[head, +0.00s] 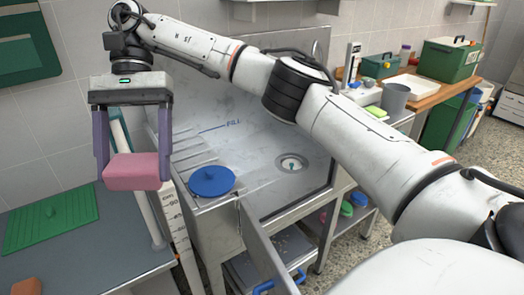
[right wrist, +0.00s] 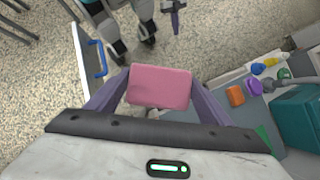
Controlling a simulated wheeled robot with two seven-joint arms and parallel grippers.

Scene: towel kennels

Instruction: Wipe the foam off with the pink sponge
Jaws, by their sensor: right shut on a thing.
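My right gripper (head: 135,165) is shut on the pink sponge (head: 132,173), with one purple finger on each side of it. The sponge is held in the air at the left of the head view, in front of the steel tub (head: 262,150). In the right wrist view the sponge (right wrist: 160,87) sits between the fingers, with floor behind it. Faint whitish patches show on the tub surface, but I cannot tell whether they are foam. A purple finger like those of my left gripper (right wrist: 175,17) shows at the top of the right wrist view; its jaws cannot be made out.
A blue round lid (head: 212,181) lies on the tub's near-left part, and a drain (head: 291,163) is at its right. A green ribbed mat (head: 50,220) lies on the grey counter at left. A wooden bench (head: 425,92) with boxes stands at back right. My right arm spans the tub.

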